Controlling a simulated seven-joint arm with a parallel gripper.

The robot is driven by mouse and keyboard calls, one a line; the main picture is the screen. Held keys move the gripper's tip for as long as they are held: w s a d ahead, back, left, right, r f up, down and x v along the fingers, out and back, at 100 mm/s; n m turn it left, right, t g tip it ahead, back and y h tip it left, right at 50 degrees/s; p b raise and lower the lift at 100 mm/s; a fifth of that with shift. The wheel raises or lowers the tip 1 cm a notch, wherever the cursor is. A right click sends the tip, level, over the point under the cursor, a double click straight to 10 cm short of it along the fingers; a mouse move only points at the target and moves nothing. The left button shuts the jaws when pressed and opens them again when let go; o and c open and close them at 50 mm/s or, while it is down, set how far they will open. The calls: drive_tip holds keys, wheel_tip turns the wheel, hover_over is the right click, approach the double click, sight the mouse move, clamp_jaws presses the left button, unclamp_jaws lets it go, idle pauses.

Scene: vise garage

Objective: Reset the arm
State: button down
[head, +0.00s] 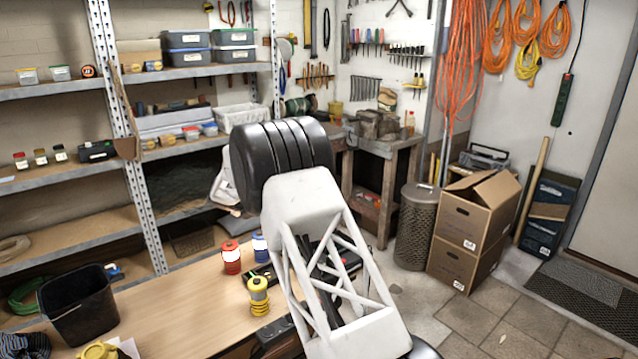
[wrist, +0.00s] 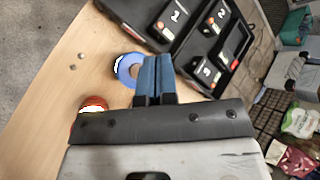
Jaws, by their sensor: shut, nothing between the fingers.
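My gripper (wrist: 155,60) shows in the wrist view as two blue fingers side by side, shut and empty, above the wooden workbench (wrist: 70,95). A blue canister (wrist: 124,72) stands just left of the fingertips and is partly hidden by them. A red canister (wrist: 93,102) is partly hidden behind my gripper's dark mount. In the head view my own arm, with its black joint and white lattice link, fills the middle, and my fingers do not show there.
A black case with numbered slots (wrist: 205,50) lies beyond the fingers. In the head view a yellow canister (head: 258,303), the red canister (head: 231,258) and the blue canister (head: 260,247) stand left of my arm. A black bin (head: 78,308) is at lower left. The bench middle is clear.

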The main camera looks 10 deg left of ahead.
drive_tip(key=s+d+r+m+g, duration=0.1)
drive_tip(key=s+d+r+m, duration=0.6)
drive_tip(key=d, duration=0.6)
drive_tip(key=s+d+r+m+g+y, duration=0.15)
drive_tip(key=s+d+r+m, duration=0.35)
drive_tip(key=s+d+r, duration=0.6)
drive_tip(key=s+d+r+m+g, duration=0.1)
drive_tip(key=s+d+r+m, duration=0.55)
drive_tip(key=d, duration=0.75)
drive_tip(key=s+d+m+g+y, duration=0.1)
drive_tip(key=s+d+m, duration=0.4)
drive_tip(key=s, duration=0.6)
drive_tip(key=s+d+r+m+y, duration=0.1)
drive_tip(key=s+d+m, duration=0.4)
drive_tip(key=s, duration=0.6)
drive_tip(key=s+d+m+g+y, duration=0.1)
drive_tip(key=s+d+m, duration=0.35)
drive_tip(key=s, duration=0.65)
drive_tip(key=s+d+f+m, duration=0.1)
drive_tip(key=s+f+m, duration=0.1)
drive_tip(key=s, duration=0.4)
drive_tip(key=s+d+f+m, duration=0.1)
drive_tip(key=s+f+m, duration=0.1)
drive_tip(key=s, duration=0.4)
drive_tip(key=shift+s+d+m+y, duration=0.15)
drive_tip(key=shift+m+y, duration=0.2)
drive_tip(key=shift+m, duration=0.35)
